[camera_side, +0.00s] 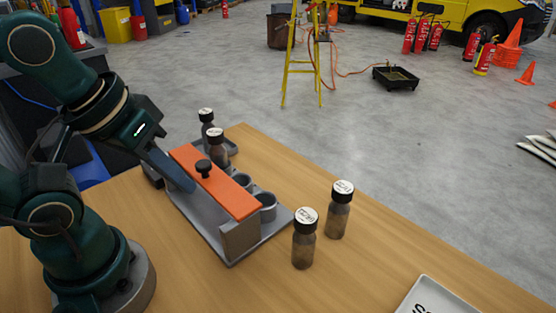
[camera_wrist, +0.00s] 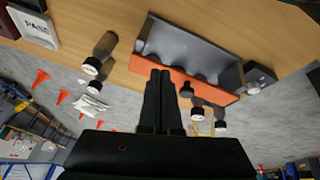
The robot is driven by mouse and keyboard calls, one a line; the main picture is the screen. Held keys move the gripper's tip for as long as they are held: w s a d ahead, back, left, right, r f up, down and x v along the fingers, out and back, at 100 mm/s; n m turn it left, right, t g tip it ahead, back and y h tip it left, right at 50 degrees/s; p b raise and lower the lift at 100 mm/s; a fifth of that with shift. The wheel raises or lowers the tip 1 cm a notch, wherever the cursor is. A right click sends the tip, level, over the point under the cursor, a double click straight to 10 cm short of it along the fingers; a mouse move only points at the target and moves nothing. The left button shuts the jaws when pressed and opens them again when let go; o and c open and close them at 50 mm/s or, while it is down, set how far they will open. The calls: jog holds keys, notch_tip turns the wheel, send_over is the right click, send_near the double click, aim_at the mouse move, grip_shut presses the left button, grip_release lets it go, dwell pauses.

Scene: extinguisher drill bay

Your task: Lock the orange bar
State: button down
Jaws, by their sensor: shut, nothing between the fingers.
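The orange bar (camera_side: 222,190) lies lengthwise above a grey rack (camera_side: 238,245), with a black knob (camera_side: 203,168) standing on it. In the wrist view the bar (camera_wrist: 212,93) runs across behind my fingers, and the knob (camera_wrist: 186,90) is just right of them. Grey cups (camera_side: 267,204) show along the rack's far side. My gripper (camera_side: 188,184) is shut and empty, its fingertips beside the bar's left long edge. The shut fingers also show in the wrist view (camera_wrist: 160,78). I cannot tell whether they touch the bar, or how it is latched.
Two bottles (camera_side: 304,240) (camera_side: 340,211) stand on the table right of the rack. Two more (camera_side: 216,148) (camera_side: 207,121) stand near its far end. A light sign tray (camera_side: 432,299) lies at lower right. A dark box (camera_wrist: 260,76) stands beside the rack.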

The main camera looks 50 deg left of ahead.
aim_at(208, 170)
jog(key=s+a+r+n+g, duration=0.1)
jog(key=a+r+n, duration=0.2)
jog(key=n, duration=1.2)
jog(key=s+a+r+n+g, duration=0.1)
jog(key=a+r+n, duration=0.3)
jog(key=n, duration=1.1)
jog(key=shift+a+r+n, duration=0.25)
jog(key=shift+a+n, duration=0.05)
jog(key=shift+a, duration=0.6)
jog(key=shift+s, duration=0.1)
jog(key=w+d+f, duration=0.1)
jog(key=w+f, duration=0.5)
jog(key=f, duration=0.4)
jog(key=shift+f, duration=0.25)
